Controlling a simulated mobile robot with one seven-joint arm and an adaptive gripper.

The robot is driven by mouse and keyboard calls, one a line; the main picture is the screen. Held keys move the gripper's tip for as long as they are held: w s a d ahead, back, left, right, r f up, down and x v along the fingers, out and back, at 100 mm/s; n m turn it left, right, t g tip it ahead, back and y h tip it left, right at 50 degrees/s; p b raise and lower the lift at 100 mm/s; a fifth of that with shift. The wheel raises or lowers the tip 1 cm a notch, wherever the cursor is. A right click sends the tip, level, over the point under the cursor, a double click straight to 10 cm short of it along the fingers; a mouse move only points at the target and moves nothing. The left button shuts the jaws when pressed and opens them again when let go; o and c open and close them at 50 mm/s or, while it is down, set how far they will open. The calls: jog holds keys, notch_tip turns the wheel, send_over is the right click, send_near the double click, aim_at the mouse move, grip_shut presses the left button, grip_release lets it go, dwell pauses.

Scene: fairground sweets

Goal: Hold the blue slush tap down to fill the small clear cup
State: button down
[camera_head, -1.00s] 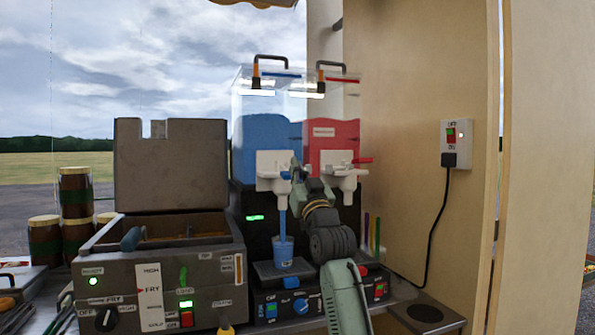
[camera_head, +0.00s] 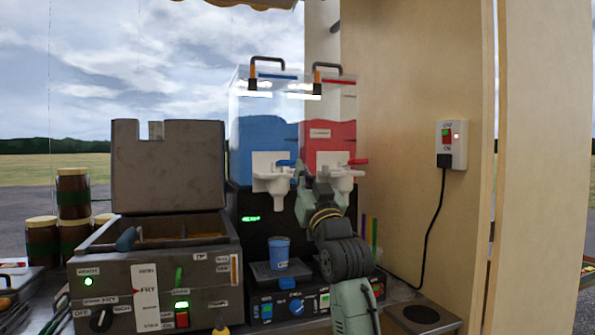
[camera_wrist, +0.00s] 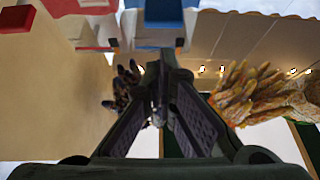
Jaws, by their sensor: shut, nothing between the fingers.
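The slush machine has a blue tank (camera_head: 264,135) on the left, and the blue tap (camera_head: 270,180) sticks out from its front. The blue tap lever (camera_head: 286,162) lies about level. The small clear cup (camera_head: 279,252) stands upright on the drip tray below the tap and looks blue with slush; its exact level is hard to tell. No stream falls from the tap. My gripper (camera_head: 301,174) is shut and empty, just right of the blue tap and below its lever, seemingly apart from it. In the wrist view its fingers (camera_wrist: 163,70) meet at the tips.
The red tank (camera_head: 328,137) with its red-levered tap (camera_head: 345,172) stands close on the right, partly behind my arm. A fryer (camera_head: 160,280) stands left of the machine. Brown jars (camera_head: 73,190) are stacked at the far left. A wall socket (camera_head: 452,145) with a cable is at right.

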jog(key=shift+v, duration=1.15)
